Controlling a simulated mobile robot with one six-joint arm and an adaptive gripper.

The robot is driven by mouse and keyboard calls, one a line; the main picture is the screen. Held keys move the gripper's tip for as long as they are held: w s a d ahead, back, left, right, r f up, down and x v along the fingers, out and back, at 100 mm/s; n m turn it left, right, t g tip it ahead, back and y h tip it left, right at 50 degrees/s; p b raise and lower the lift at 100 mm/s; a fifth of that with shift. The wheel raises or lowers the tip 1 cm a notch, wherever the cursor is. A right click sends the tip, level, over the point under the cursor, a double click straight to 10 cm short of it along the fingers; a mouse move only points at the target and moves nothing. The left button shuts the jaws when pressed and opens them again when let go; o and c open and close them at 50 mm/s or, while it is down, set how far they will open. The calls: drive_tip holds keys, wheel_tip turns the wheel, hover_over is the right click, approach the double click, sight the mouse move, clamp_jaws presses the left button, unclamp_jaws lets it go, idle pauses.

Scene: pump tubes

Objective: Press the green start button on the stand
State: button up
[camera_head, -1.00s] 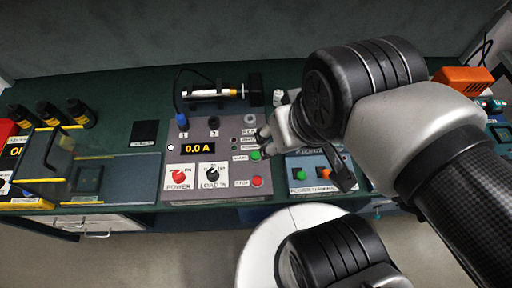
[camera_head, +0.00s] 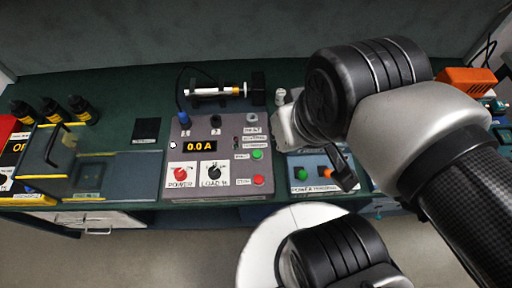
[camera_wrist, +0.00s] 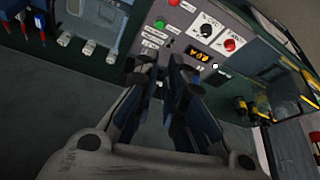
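The stand (camera_head: 205,133) is a grey sloped control box on the green bench. Its green start button (camera_head: 257,155) is on the right side, above a red stop button (camera_head: 258,181). In the wrist view the green button (camera_wrist: 160,23) shows at the top, clear of the fingers. My gripper (camera_wrist: 161,64) has its two dark fingers drawn in close together, with nothing visible held. The fingertips are below the button in that picture, apart from it. In the head view my wrist hides the fingers, to the right of the stand.
A blue panel (camera_head: 316,186) with another green button (camera_head: 302,173) and an orange one stands right of the stand. A pump tube (camera_head: 215,91) lies behind the stand. A clear-lidded box (camera_head: 57,160) and several dark bottles are at the left. An orange box (camera_head: 466,80) is far right.

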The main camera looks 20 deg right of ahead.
clamp_jaws()
idle(1.1)
